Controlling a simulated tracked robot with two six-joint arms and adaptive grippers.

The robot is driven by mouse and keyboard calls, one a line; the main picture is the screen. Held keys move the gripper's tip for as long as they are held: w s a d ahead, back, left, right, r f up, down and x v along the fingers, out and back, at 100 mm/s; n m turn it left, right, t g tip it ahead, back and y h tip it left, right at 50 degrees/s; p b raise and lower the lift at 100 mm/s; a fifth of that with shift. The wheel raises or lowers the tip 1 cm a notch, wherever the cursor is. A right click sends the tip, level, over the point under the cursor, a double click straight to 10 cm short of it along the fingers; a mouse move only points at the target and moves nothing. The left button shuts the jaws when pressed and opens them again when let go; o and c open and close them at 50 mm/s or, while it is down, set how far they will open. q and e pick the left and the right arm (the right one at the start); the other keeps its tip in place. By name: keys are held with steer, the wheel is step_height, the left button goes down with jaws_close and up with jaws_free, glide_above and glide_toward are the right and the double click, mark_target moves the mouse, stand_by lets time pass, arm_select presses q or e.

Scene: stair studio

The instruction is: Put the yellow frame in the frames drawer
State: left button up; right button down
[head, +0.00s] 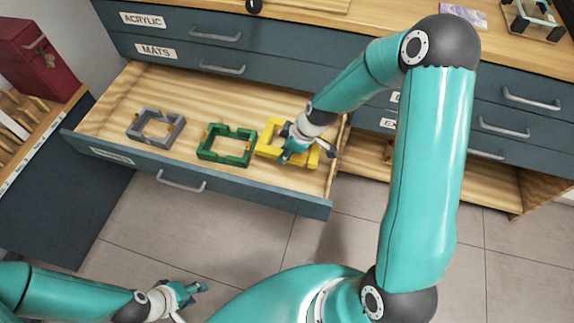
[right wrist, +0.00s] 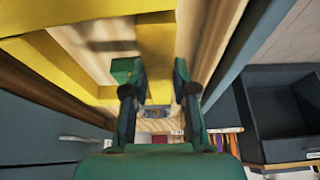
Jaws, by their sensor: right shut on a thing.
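The yellow frame (head: 268,150) is inside the open frames drawer (head: 245,188), at its right end, beside a green frame. My right gripper (head: 288,155) reaches down into the drawer and is shut on a side of the yellow frame. In the right wrist view the yellow frame (right wrist: 75,80) fills the upper left and runs between the fingers (right wrist: 158,95). I cannot tell whether it rests on the drawer floor. My left gripper (head: 193,297) is empty and open, low over the floor outside the drawer.
A green frame (head: 226,158) and a grey frame (head: 140,133) lie in the drawer to the left. Closed drawers labelled ACRYLIC and MATS (head: 155,50) are above it. A red box (head: 38,55) stands at the far left. Tiled floor (head: 250,235) is clear before the drawer.

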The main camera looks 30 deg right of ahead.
steer(key=shift+s+d+f+b, duration=0.1)
steer(key=shift+d+f+b, duration=0.1)
steer(key=shift+f, duration=0.35)
steer(key=shift+s+d+f+b, duration=0.1)
steer(key=shift+d+f+b, duration=0.1)
steer(key=shift+f, duration=0.35)
steer(key=shift+a+f+b, duration=0.1)
steer(key=shift+f+b, duration=0.65)
steer(key=shift+f, duration=0.4)
steer(key=b, duration=0.4)
glide_above(283, 175)
steer(key=s, duration=0.1)
steer(key=f, duration=0.2)
steer(key=d+f, duration=0.1)
steer(key=f, duration=0.1)
arm_select(q)
step_height(283, 175, down, 10)
steer(key=b, duration=0.2)
steer(key=shift+r, duration=0.2)
arm_select(e)
steer(key=shift+s+f, duration=0.1)
steer(key=shift+f, duration=1.05)
steer(key=c, duration=0.8)
jaws_free()
steer(key=shift+c, duration=0.2)
arm_select(q)
steer(key=shift+r, duration=0.1)
arm_select(e)
steer(key=shift+r, duration=0.1)
